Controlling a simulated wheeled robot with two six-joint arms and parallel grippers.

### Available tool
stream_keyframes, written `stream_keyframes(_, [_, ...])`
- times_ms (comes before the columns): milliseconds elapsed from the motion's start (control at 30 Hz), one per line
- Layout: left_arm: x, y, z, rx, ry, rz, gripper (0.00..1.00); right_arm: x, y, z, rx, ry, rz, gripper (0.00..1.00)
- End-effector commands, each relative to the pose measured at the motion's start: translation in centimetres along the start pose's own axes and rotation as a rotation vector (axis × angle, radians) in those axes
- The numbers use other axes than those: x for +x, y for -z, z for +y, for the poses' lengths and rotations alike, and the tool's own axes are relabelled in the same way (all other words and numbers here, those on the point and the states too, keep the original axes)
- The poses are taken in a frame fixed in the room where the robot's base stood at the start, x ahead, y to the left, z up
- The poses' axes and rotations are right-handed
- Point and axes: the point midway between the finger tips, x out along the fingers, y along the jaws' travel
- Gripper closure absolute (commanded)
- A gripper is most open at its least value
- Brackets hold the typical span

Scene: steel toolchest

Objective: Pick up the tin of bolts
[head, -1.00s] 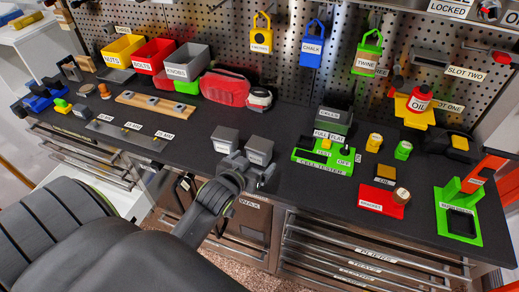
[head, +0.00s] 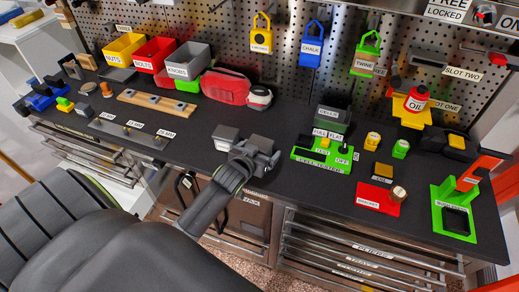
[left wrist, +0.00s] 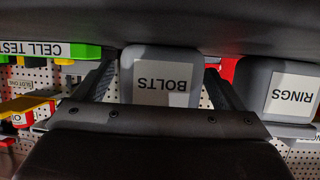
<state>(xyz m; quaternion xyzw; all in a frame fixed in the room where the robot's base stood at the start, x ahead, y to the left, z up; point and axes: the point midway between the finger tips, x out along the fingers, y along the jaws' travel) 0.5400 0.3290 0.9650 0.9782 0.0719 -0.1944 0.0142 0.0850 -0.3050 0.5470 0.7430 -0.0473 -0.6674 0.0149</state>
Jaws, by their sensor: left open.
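The tin of bolts (head: 262,142) is a dark grey box on the black bench top, partly hidden by my left gripper in the head view. In the left wrist view the tin (left wrist: 160,76) shows upside down, its white BOLTS label facing me. My left gripper (head: 256,157) is open at the tin's front side. In the left wrist view its fingers (left wrist: 160,92) stand on either side of the tin, with small gaps visible. Contact cannot be made out. My right gripper is not in view.
A similar tin (head: 226,137), labelled RINGS in the left wrist view (left wrist: 286,90), stands close to the left. A green cell tester (head: 310,157) is to the right. A red bin (head: 154,52), also labelled BOLTS, stands at the back left.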

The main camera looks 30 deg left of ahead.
Motion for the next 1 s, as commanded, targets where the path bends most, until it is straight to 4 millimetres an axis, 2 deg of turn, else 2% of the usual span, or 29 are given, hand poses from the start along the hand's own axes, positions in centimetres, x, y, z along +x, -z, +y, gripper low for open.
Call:
stream_keyframes(67, [0.0,0.0,0.0,0.0,0.0,0.0,0.12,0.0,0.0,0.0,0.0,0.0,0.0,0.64])
stream_keyframes(400, [0.0,0.0,0.0,0.0,0.0,0.0,0.56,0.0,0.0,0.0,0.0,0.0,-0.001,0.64])
stream_keyframes(500, [-0.1,0.1,0.0,0.0,-0.001,0.002,0.66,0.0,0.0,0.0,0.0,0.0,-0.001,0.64])
stream_keyframes(767, [-0.1,0.4,0.0,0.001,-0.001,0.004,0.66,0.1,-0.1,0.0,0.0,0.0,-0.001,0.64])
stream_keyframes(867, [-0.5,1.4,0.0,0.001,-0.001,0.007,0.66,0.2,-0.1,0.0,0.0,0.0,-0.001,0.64])
stream_keyframes(1000, [-1.4,3.7,0.0,0.002,-0.001,0.01,0.66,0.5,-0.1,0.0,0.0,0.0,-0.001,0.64])
